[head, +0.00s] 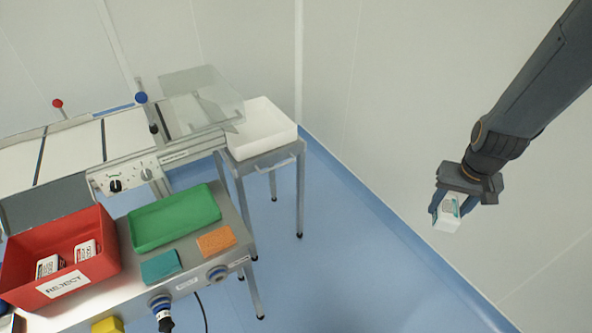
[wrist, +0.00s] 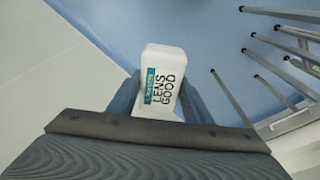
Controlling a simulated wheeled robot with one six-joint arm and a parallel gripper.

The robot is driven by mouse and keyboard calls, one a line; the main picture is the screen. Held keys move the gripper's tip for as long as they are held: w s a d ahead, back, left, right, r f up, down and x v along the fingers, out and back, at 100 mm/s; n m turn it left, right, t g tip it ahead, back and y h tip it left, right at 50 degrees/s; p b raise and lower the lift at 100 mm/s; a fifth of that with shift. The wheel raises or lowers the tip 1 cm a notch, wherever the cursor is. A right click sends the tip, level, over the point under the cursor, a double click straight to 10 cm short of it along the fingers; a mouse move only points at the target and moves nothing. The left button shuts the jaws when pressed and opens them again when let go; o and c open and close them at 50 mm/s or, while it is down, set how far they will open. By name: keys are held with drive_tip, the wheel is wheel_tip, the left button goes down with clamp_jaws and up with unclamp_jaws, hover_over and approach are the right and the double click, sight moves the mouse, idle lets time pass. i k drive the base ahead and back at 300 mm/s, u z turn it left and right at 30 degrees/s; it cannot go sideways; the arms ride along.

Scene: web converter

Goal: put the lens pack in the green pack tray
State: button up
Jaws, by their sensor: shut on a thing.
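The lens pack (head: 447,213) is a small white box with a teal patch, held in my gripper (head: 452,208) at the right of the head view, high over the floor. In the wrist view the pack (wrist: 164,78) reads "LENS GOOD", and my gripper (wrist: 163,105) is shut on it, one finger on each side. The green pack tray (head: 176,218) lies on the machine's front shelf at the left of the head view. It looks empty. My gripper is well to the right of the tray and apart from it.
A red reject bin (head: 62,262) with white packs stands left of the green tray. A teal block (head: 160,266) and an orange block (head: 216,240) lie before the tray. A white tray (head: 262,130) sits on a stand behind. Open blue floor (head: 345,270) separates my gripper from the machine.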

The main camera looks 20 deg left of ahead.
sight(176, 220)
drive_tip(key=i, duration=1.6)
drive_tip(key=u, duration=2.9)
drive_tip(key=i, duration=0.5)
drive_tip(key=u, duration=0.05)
